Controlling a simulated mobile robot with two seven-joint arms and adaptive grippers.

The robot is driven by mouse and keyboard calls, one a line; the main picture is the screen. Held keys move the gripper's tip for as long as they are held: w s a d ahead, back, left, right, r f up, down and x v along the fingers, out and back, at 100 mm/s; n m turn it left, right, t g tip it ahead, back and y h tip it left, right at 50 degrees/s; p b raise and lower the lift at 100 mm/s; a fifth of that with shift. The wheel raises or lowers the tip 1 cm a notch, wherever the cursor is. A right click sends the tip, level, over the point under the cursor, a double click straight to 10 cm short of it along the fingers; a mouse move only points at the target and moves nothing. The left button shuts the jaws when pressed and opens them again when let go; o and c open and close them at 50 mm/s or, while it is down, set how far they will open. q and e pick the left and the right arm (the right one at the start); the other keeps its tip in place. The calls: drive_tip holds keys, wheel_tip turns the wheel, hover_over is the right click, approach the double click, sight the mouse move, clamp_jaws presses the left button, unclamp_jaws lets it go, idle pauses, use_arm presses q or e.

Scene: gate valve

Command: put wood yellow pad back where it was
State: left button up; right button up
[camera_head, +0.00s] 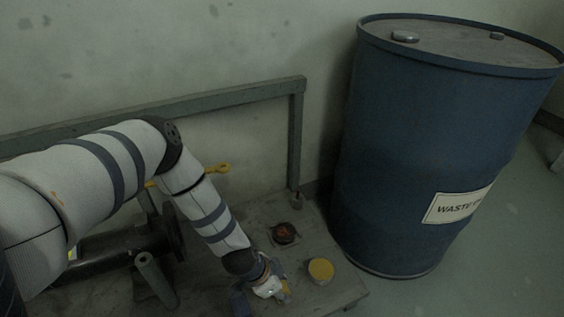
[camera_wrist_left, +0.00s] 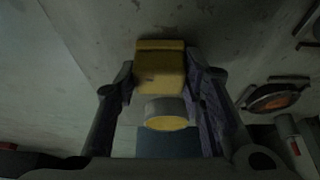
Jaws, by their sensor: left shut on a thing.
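The wood yellow pad (camera_wrist_left: 160,67) is a worn yellow block between the two fingers of my left gripper (camera_wrist_left: 163,78) in the left wrist view. The fingers are shut on its two sides. In the head view my left gripper (camera_head: 266,289) is low over the front of the grey bench, and only a small yellowish bit of the pad (camera_head: 285,291) shows beside it. Whether the pad touches the bench cannot be told. My right gripper is not in view.
A round yellow-topped piece (camera_head: 321,270) stands on the bench (camera_head: 340,290) just right of my left gripper. A dark round piece with a reddish top (camera_head: 285,233) lies behind it. A blue waste drum (camera_head: 410,140) stands at right. A grey rail (camera_head: 230,98) runs behind.

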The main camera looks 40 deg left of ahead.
use_arm(q)
drive_tip(key=shift+f, duration=0.15)
drive_tip(key=o, duration=1.1)
drive_tip(key=w+p+v, duration=0.1)
drive_tip(key=p+v, duration=0.5)
drive_tip(key=v, duration=0.6)
drive_tip(key=s+d+f+n+g, duration=0.1)
drive_tip(key=s+d+g, duration=0.3)
drive_tip(key=s, duration=0.7)
drive_tip(key=s+d+f+n+g, duration=0.1)
drive_tip(key=s+d+f, duration=0.1)
drive_tip(key=s+d, duration=0.65)
drive_tip(key=s+a+r+n+g, duration=0.1)
drive_tip(key=s+r, duration=0.3)
drive_tip(key=s, duration=0.6)
drive_tip(key=s+a+r+n+g+y, duration=0.1)
drive_tip(key=s+r+g, duration=0.3)
drive_tip(key=s, duration=0.6)
drive_tip(key=s+a+r+g, duration=0.2)
drive_tip(key=s+a+r, duration=0.1)
drive_tip(key=s, duration=0.7)
drive_tip(key=shift+r+n+g+y, duration=0.3)
drive_tip(key=shift+r+n+y, duration=0.1)
drive_tip(key=shift+r, duration=0.45)
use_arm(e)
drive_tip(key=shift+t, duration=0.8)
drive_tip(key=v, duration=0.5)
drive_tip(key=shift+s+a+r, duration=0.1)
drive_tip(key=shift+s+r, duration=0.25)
